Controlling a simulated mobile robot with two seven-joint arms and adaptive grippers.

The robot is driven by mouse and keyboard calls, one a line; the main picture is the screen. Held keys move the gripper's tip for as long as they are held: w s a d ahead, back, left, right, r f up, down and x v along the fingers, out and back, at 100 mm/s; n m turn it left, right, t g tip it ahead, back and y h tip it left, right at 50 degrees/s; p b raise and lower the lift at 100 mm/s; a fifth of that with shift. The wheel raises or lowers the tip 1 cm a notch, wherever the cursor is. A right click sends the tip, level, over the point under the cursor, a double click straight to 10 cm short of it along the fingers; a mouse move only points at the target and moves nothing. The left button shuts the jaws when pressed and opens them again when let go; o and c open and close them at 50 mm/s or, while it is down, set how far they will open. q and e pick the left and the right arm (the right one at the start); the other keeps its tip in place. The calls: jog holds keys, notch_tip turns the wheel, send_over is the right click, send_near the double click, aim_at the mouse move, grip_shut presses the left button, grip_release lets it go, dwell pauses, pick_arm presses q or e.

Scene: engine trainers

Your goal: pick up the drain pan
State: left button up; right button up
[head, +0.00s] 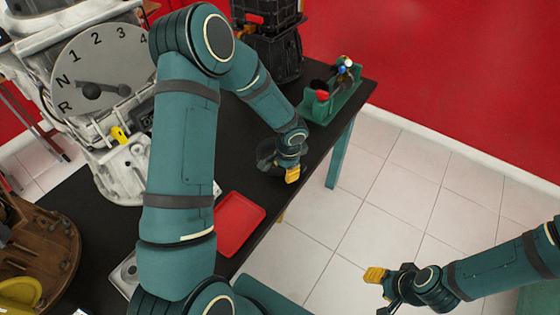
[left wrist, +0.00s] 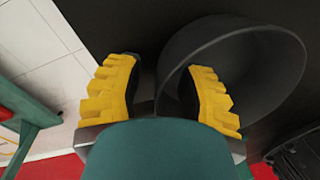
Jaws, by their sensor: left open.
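The drain pan looks to be a dark round vessel with a thin wall; its rim and inside fill the upper right of the left wrist view (left wrist: 268,62). In the head view a dark curved piece of it (head: 265,155) shows beside my left gripper (head: 288,174), which hides the rest. In the left wrist view my left gripper (left wrist: 160,92) is open, with one yellow finger outside the pan and the other overlapping its opening. Contact cannot be told. My right gripper (head: 377,288) is away from the table over the floor; its jaw opening is unclear.
The black table (head: 225,150) holds a red tray (head: 240,222) near its front edge and a green stand with small coloured parts (head: 335,95) at the far right end. A large grey gearbox trainer (head: 100,80) stands at left. Dark engine parts (head: 275,45) stand behind.

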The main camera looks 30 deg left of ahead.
pick_arm(q)
grip_shut()
jog(key=shift+r, duration=0.1)
dwell(0.3)
